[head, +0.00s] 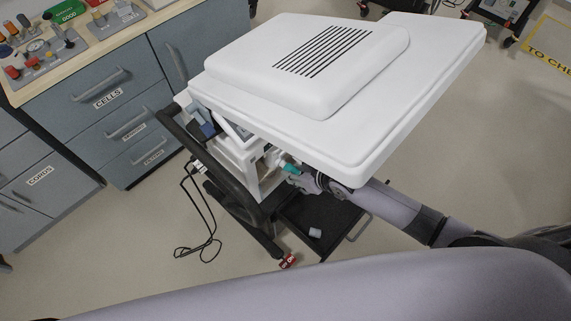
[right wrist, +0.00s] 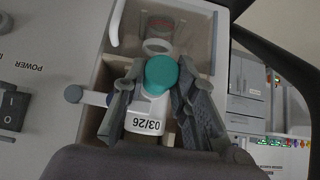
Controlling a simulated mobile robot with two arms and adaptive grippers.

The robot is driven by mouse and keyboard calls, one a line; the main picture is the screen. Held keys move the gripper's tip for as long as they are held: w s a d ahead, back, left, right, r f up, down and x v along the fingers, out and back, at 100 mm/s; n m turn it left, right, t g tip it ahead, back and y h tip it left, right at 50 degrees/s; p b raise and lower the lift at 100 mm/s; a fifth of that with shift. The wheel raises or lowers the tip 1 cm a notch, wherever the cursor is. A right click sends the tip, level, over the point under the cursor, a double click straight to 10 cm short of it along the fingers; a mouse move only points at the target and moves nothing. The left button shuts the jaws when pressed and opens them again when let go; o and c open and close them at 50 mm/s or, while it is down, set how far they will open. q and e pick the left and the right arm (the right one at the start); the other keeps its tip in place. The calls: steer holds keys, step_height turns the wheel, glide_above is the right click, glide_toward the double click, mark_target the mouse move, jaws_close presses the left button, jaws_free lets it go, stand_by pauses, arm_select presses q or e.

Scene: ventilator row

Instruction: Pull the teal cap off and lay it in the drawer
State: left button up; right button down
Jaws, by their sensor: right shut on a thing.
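The teal cap (right wrist: 161,72) is between the two ridged fingers of my right gripper (right wrist: 160,84), which is shut on it. In the head view the cap (head: 291,169) is a small teal spot at my right gripper (head: 296,175), under the edge of the white ventilator top. The dark drawer (head: 336,218) stands open low on the ventilator, below the gripper. My left gripper is not in view.
The white ventilator top (head: 420,75) overhangs my right gripper. A small pale object (head: 315,233) lies in the drawer. A dark cable (head: 190,205) hangs to the floor. Blue-grey cabinets (head: 110,110) stand at left. A clear compartment (right wrist: 180,45) is close to the gripper.

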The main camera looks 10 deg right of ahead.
steer(key=shift+s+d+p, duration=0.45)
steer(key=shift+s+d, duration=0.1)
steer(key=shift+s, duration=0.2)
steer(key=shift+s+d+p, duration=0.45)
steer(key=shift+s+d, duration=0.05)
steer(key=shift+s, duration=0.25)
